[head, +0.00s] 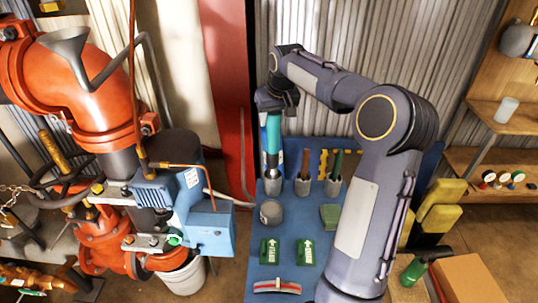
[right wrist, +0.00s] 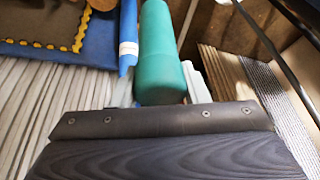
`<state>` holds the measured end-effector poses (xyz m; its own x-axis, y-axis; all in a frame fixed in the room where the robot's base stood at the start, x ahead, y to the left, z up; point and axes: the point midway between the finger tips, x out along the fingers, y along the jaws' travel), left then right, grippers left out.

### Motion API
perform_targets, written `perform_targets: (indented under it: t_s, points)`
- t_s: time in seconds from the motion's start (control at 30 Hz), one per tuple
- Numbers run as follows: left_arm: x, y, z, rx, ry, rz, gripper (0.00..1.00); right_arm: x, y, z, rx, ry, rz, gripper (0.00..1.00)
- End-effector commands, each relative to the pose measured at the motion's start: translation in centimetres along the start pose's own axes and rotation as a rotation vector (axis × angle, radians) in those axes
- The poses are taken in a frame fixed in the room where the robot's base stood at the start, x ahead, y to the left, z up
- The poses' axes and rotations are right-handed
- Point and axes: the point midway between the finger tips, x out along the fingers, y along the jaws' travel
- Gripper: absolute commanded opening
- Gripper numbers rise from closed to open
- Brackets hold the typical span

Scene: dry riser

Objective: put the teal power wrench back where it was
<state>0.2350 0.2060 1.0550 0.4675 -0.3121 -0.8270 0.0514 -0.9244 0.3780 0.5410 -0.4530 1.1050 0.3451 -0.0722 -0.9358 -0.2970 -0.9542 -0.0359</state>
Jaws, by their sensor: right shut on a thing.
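The teal power wrench (head: 273,132) hangs upright in my right gripper (head: 270,112), above the blue workbench (head: 262,260). In the right wrist view the wrench (right wrist: 160,50) lies between the two pale fingers of my right gripper (right wrist: 160,88), which is shut on it. A grey cup-like holder (head: 272,187) stands directly below the wrench in the head view. I cannot tell whether the wrench's lower end is inside it. My left gripper is not in view.
Two similar holders (head: 303,187) (head: 333,186) to the right hold a brown-handled and a green-handled tool. A grey cup (head: 271,212), a green block (head: 330,216) and two green signs (head: 270,251) lie in front. Red pipework with a blue machine (head: 208,226) stands left.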

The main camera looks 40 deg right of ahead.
Motion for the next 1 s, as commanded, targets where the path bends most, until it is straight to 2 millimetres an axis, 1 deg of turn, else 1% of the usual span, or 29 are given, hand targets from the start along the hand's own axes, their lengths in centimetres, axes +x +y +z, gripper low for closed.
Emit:
perform_targets:
  t_s: [0.03,0.1,0.27,0.5,0.6,0.77,0.8,0.93,1.0]
  points:
    - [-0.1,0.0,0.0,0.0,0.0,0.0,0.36,0.8,0.1,0.3,0.0,-0.001,0.0,0.0]
    - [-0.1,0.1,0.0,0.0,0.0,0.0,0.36,1.8,0.1,0.7,-0.001,0.001,0.0,0.0]
    - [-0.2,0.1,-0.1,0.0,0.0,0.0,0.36,3.1,0.1,1.1,-0.002,0.002,0.001,0.0]
    - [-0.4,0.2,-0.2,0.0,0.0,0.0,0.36,5.9,0.2,2.2,-0.003,0.001,0.001,0.0]
    - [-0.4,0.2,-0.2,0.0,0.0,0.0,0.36,6.3,0.2,2.3,-0.003,0.004,0.0,0.0]
    - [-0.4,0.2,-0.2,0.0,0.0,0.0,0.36,6.4,0.2,2.4,-0.003,0.003,0.0,0.0]
    - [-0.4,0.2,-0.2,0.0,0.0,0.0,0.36,6.5,0.2,2.5,-0.003,-0.001,0.0,0.45]
    - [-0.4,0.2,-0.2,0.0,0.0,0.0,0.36,6.5,0.2,2.5,-0.003,-0.001,0.001,0.62]
    - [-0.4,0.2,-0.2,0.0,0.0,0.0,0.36,6.5,0.2,2.5,-0.003,-0.001,0.001,0.63]
